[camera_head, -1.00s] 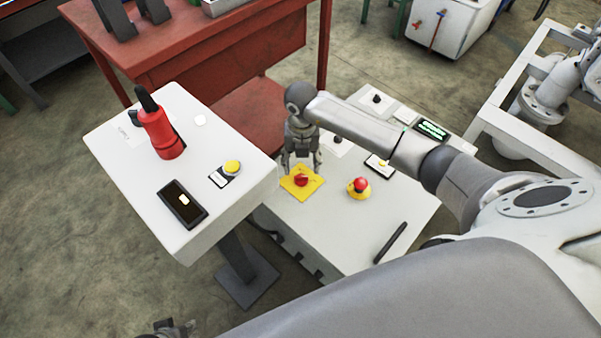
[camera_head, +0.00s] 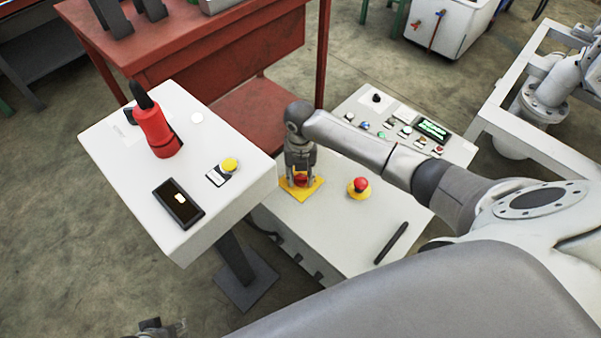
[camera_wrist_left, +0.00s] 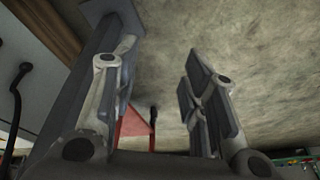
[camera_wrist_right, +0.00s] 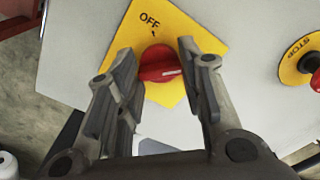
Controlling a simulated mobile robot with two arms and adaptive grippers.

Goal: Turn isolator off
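The isolator is a red rotary knob (camera_wrist_right: 160,64) on a yellow plate (camera_wrist_right: 188,40) marked OFF, set on the light panel top. The knob's white mark points to the side, not at the OFF label. In the head view the yellow plate (camera_head: 290,190) shows below my right gripper (camera_head: 299,180). In the right wrist view my right gripper (camera_wrist_right: 158,75) is open, with one finger on each side of the knob; I cannot tell whether they touch it. My left gripper (camera_wrist_left: 170,85) is open and empty, away from the panel.
A red emergency stop (camera_head: 360,187) on a yellow base sits right of the isolator. A black handle (camera_head: 391,243) is on the panel's front right. A white pedestal (camera_head: 130,190) with a red device (camera_head: 157,133) stands at left. Buttons and a green display (camera_head: 433,129) are behind my right arm.

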